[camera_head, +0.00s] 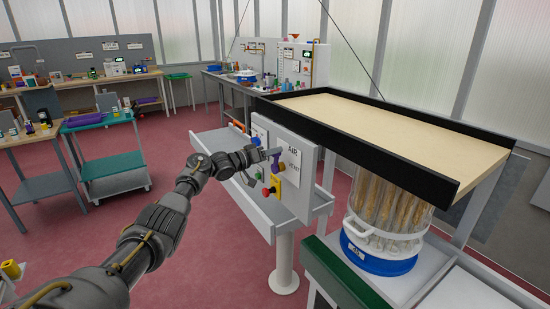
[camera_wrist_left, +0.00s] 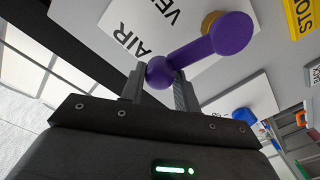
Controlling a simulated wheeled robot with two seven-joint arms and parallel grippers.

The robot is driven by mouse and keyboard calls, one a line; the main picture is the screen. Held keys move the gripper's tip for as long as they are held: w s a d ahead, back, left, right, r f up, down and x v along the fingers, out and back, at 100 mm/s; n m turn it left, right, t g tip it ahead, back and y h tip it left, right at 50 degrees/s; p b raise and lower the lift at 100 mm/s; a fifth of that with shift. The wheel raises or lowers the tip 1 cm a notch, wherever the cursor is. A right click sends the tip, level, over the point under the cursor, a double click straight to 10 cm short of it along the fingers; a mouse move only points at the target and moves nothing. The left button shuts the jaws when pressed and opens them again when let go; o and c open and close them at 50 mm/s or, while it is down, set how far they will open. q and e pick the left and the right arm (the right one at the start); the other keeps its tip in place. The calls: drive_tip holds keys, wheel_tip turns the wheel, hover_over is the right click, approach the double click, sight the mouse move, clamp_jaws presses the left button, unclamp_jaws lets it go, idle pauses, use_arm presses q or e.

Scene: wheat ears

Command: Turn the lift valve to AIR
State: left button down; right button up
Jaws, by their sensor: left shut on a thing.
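The lift valve is a purple lever with a round knob (camera_wrist_left: 160,73) and a brass-coloured pivot, on a grey upright panel (camera_head: 314,200). In the head view the purple valve (camera_head: 278,165) sits beside the white AIR label (camera_head: 292,147). In the left wrist view the lever slants from its pivot at upper right down-left to the knob, near the word AIR (camera_wrist_left: 130,40); a second word starting VE is cut off. My left gripper (camera_wrist_left: 157,90) is shut on the knob; it also shows in the head view (camera_head: 273,153). My right gripper is not in view.
A yellow STOP plate (camera_wrist_left: 302,20) and a yellow box with a red knob (camera_head: 275,186) are close to the valve. A black-edged table (camera_head: 410,125) stands right of the panel, above a clear container of wheat ears (camera_head: 385,210). Red floor lies open at left.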

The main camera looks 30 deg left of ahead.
use_arm(q)
drive_tip(key=shift+w+a+f+n+b, duration=0.2)
drive_tip(key=shift+a+n+b, duration=0.1)
drive_tip(key=shift+n, duration=0.3)
drive_tip(key=shift+w+a+f+n+b, duration=0.1)
drive_tip(key=shift+w+a+n+b, duration=0.15)
drive_tip(key=shift+n, duration=0.35)
drive_tip(key=shift+a, duration=0.1)
drive_tip(key=c, duration=1.3)
unclamp_jaws()
drive_tip(key=shift+o, duration=1)
drive_tip(key=shift+r, duration=0.2)
drive_tip(key=shift+a, duration=0.1)
drive_tip(key=b+v, duration=0.1)
drive_tip(key=v, duration=0.9)
drive_tip(key=shift+s+a+b, duration=0.15)
drive_tip(key=shift+s+b, duration=0.1)
drive_tip(key=shift+b, duration=0.1)
